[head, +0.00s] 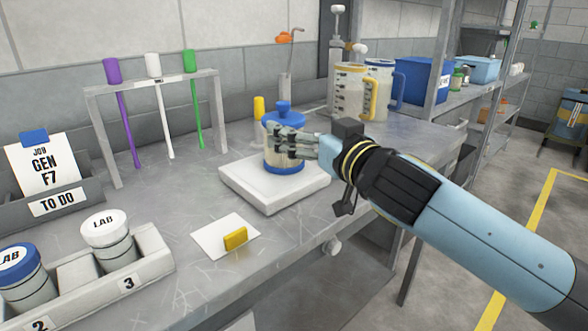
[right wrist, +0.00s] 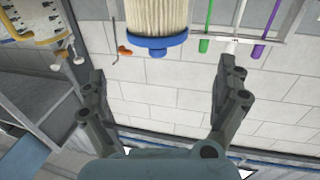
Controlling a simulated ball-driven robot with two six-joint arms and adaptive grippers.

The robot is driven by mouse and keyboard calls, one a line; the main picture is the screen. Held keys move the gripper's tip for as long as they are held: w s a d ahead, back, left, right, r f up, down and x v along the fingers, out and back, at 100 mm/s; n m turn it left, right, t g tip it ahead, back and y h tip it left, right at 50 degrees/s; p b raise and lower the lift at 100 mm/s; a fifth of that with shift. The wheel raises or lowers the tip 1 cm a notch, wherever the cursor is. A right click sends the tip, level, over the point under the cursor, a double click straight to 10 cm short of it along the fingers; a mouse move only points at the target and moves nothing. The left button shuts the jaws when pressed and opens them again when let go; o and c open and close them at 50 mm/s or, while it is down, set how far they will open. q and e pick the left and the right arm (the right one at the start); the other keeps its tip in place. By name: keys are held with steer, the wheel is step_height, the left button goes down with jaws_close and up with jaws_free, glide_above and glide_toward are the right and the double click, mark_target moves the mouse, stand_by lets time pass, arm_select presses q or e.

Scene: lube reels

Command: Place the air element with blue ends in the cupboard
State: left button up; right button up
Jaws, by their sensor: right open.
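The air element with blue ends (head: 284,157) stands upright on a low white block (head: 262,192) on the grey bench. It has a blue top with a knob, a pale body and a blue lower rim. The right wrist view shows its pleated body (right wrist: 157,16) and one blue end, upside down. My right gripper (head: 285,140) comes in from the right and its fingers overlap the element in the head view. In the right wrist view the gripper (right wrist: 163,78) is open, with the element lined up between its fingers. Contact cannot be told. No cupboard is recognisable. My left gripper is out of view.
A rack (head: 160,84) with purple, white and green tools stands at the back left. A tray (head: 150,262) with LAB jars is at the front left. A white card (head: 210,238) with a yellow block lies in front. Jugs (head: 350,95) and a blue bin (head: 424,80) stand behind.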

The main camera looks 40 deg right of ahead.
mark_target(292, 123)
steer(key=w, duration=0.2)
steer(key=w+f+p, duration=0.1)
steer(key=w, duration=0.1)
steer(key=w+d, duration=0.1)
steer(key=w, duration=0.1)
steer(key=shift+f+p, duration=0.3)
steer(key=shift+f, duration=0.05)
steer(key=w, duration=0.2)
steer(key=w+p, duration=0.1)
steer(key=shift+w+d+r, duration=0.15)
steer(key=shift+w+d, duration=0.2)
steer(key=shift+d, duration=0.05)
steer(key=shift+w, duration=0.45)
steer(key=shift+c, duration=1)
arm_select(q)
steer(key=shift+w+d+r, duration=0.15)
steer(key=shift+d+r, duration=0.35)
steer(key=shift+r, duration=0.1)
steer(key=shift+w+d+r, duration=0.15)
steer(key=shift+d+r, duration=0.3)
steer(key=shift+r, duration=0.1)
arm_select(e)
steer(key=c, duration=0.9)
